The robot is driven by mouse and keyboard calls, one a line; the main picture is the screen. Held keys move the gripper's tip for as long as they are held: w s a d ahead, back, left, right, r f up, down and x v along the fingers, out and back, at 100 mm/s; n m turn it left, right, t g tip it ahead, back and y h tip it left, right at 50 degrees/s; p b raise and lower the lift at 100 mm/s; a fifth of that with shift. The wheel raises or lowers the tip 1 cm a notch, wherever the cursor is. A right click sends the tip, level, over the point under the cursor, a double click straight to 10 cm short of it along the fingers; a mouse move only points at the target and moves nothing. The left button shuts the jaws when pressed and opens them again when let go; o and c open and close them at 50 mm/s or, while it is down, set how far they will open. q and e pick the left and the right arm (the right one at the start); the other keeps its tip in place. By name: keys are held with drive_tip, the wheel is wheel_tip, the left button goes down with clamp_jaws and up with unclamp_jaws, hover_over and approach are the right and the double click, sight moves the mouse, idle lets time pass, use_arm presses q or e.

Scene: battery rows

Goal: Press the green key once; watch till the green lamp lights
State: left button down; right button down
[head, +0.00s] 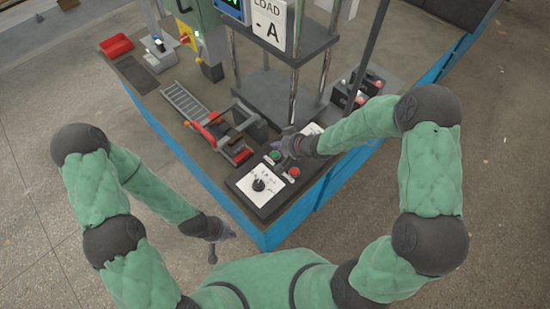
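The green key (275,156) sits on the dark control box (240,188) at the bench's front corner, beside a red key (294,172). My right gripper (283,147) is just over the box, close beside the green key. I cannot tell whether it touches the key, and its fingers are too small to read. My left gripper (222,245) hangs low, off the bench's left front edge and empty; its finger opening is unclear. A small bright green spot (197,34) shows on the green cabinet at the back; I cannot tell whether it is the green lamp.
The control box also has a black knob (259,184) on a white plate. Behind stand a metal-post frame (294,85), a red-handled device (235,150) and a small ramp (186,103). A red tray (116,45) lies at back left. Floor surrounds the blue-sided bench (330,185).

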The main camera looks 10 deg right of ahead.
sight(275, 155)
wheel_tip(275, 155, down, 2)
drive_tip(key=shift+f+b, duration=0.25)
drive_tip(key=shift+b, duration=0.3)
drive_tip(key=shift+f, duration=0.1)
idle(1.0)
drive_tip(key=shift+f, duration=0.3)
drive_tip(key=shift+f+b, duration=0.3)
drive_tip(key=shift+f, duration=0.1)
idle(0.6)
drive_tip(key=shift+r, duration=0.15)
drive_tip(key=shift+r+p, duration=0.65)
drive_tip(key=shift+p, duration=0.3)
